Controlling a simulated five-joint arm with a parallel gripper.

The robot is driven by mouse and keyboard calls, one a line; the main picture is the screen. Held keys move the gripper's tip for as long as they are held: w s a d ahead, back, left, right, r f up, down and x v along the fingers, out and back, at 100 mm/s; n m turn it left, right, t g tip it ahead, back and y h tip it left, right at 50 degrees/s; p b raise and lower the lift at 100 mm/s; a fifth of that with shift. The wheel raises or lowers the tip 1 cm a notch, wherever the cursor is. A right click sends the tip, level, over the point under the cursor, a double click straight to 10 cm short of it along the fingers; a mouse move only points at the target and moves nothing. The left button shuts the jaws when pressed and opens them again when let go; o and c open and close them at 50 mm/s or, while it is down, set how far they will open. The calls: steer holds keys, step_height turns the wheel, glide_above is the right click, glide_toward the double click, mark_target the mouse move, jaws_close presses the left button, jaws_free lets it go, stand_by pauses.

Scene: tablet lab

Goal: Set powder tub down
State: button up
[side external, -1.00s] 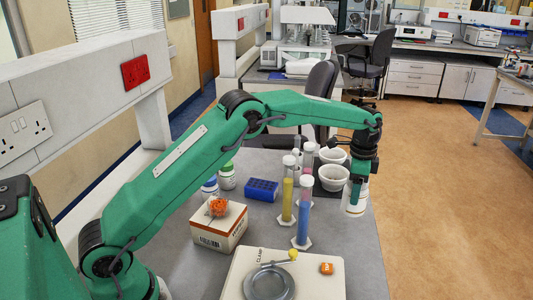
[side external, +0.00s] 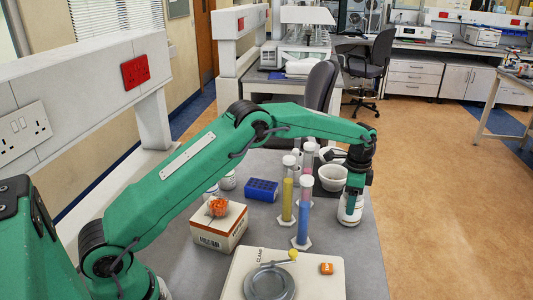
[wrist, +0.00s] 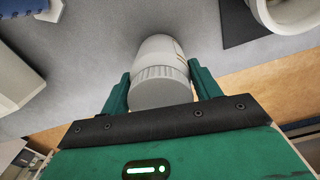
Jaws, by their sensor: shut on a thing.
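The powder tub (side external: 349,211) is a white tub with a ribbed white lid. In the side view it is upright at the right part of the grey bench, low at or just above the surface; I cannot tell whether its base touches. My gripper (side external: 356,192) points down and is shut on the tub. In the wrist view the tub (wrist: 160,72) sits between the two green fingers of my gripper (wrist: 161,88), its lid nearest the camera. The fingers hide part of the tub's sides.
Tall measuring cylinders, one blue (side external: 303,215) and one yellow (side external: 287,200), stand just left of the tub. White mortars (side external: 333,177) are behind it on a dark mat. A blue rack (side external: 262,190), a carton (side external: 219,228) and a clamp base (side external: 308,285) lie farther left and in front.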

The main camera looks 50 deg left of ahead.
steer(key=o, duration=1.2)
steer(key=shift+f, duration=0.15)
step_height(320, 180, up, 12)
steer(key=shift+f, duration=0.15)
steer(key=shift+r, duration=0.35)
